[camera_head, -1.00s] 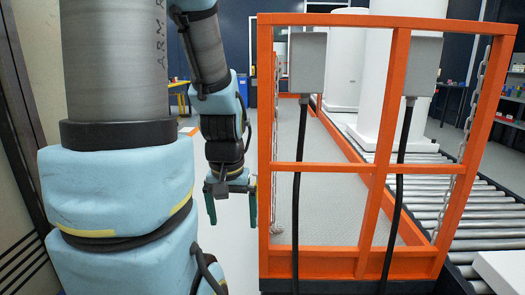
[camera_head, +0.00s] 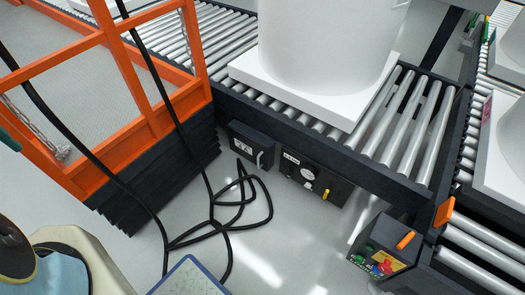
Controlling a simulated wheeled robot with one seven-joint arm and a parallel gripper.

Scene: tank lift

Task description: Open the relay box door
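Two dark boxes sit low under the conveyor's side. The left one (camera_head: 250,146) has a pale label and a light upright handle on its front, and its front looks shut. The right one (camera_head: 312,180) has a white round dial, a small label and a yellow handle, and also looks closed. I cannot tell for certain which is the relay box. Of my gripper, only what looks like one green fingertip (camera_head: 9,140) shows at the left edge, well apart from both boxes. The rest of it is out of view.
An orange-railed lift (camera_head: 129,72) on a black bellows base (camera_head: 160,175) stands left. Black cables (camera_head: 210,228) loop over the floor before the boxes. A control box with coloured buttons (camera_head: 382,262) stands right. The roller conveyor (camera_head: 408,125) carries a white tank (camera_head: 325,40).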

